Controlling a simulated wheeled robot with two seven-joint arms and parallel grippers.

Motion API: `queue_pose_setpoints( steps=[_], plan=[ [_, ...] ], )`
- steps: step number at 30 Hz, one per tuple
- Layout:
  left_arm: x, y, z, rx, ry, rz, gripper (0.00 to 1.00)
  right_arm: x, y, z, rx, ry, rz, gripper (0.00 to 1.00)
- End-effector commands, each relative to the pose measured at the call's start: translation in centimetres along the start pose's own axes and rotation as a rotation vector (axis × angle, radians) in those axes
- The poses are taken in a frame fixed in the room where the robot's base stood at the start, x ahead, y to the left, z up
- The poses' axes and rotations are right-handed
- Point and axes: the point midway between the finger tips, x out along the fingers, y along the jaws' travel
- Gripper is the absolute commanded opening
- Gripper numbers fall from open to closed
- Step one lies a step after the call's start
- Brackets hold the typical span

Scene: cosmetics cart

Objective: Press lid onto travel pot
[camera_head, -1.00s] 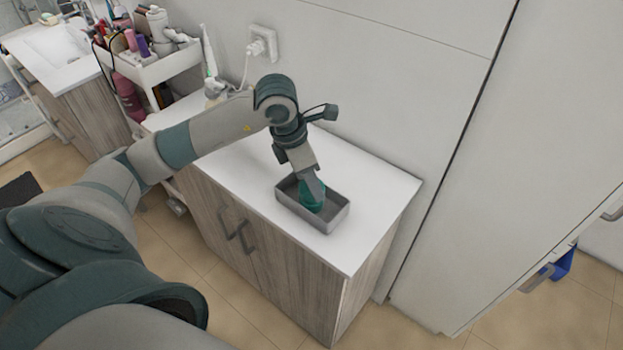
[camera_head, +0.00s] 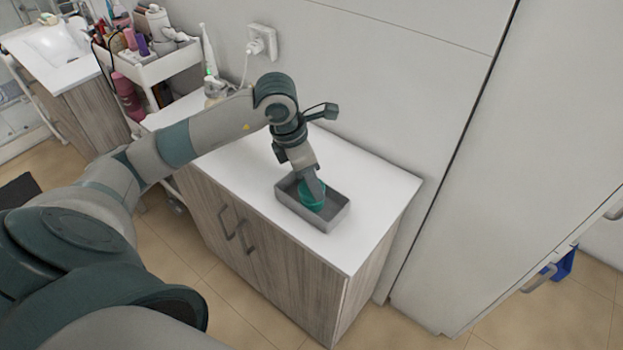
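A green travel pot (camera_head: 312,203) sits inside a grey tray (camera_head: 328,223) on the white cabinet top. My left gripper (camera_head: 314,191) points down into the tray, right over the pot, and appears to touch its top. The gripper's fingers hide part of the pot. I cannot tell the lid apart from the pot, nor whether the fingers are open or shut. My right gripper is not in view.
The white cabinet top (camera_head: 372,182) is clear around the tray. An electric toothbrush (camera_head: 209,55) stands at its back left, near a wall socket (camera_head: 262,40). A white cart (camera_head: 160,68) with several bottles stands further left. A tall white cabinet is at right.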

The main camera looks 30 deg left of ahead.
Motion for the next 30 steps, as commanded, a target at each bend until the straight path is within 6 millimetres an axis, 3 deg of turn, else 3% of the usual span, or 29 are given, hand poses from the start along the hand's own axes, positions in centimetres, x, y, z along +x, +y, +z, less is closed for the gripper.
queue_pose_setpoints(
  steps=[30],
  plan=[
    [0.03, 0.0, 0.02, 0.0, -0.001, 0.0, 0.26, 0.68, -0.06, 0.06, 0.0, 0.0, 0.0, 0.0]
  ],
)
